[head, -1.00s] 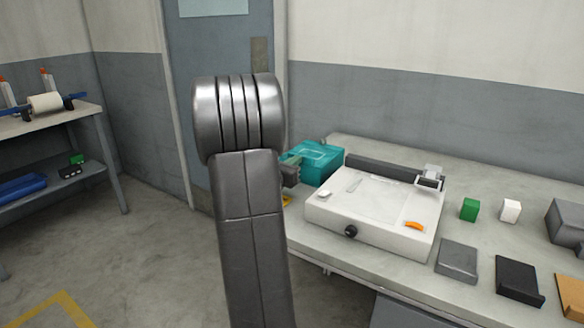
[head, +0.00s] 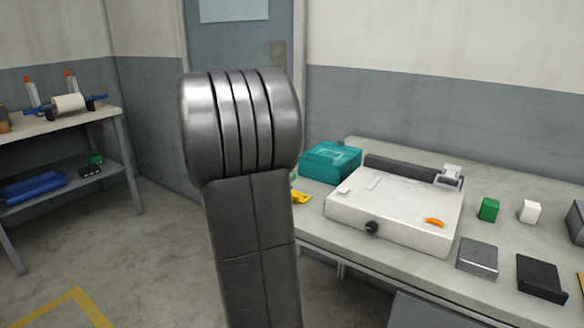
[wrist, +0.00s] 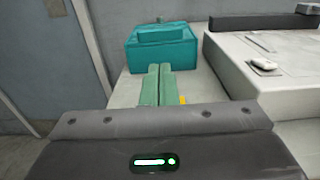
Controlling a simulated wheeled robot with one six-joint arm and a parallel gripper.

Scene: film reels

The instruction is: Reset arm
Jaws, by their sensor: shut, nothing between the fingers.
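My gripper (wrist: 157,86) shows in the wrist view with its two green fingers side by side and nothing between them. It is over the left end of the bench, in front of a teal box (wrist: 162,48). In the head view my arm link fills the middle and hides most of the gripper. The teal box (head: 330,162) shows there just right of the arm.
The bench (head: 408,254) carries a white machine (head: 395,207) with an orange piece, a green block (head: 488,209), a white block (head: 530,211), and grey and black boxes. A yellow item (head: 300,197) lies near the arm. A shelf (head: 60,127) stands at left.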

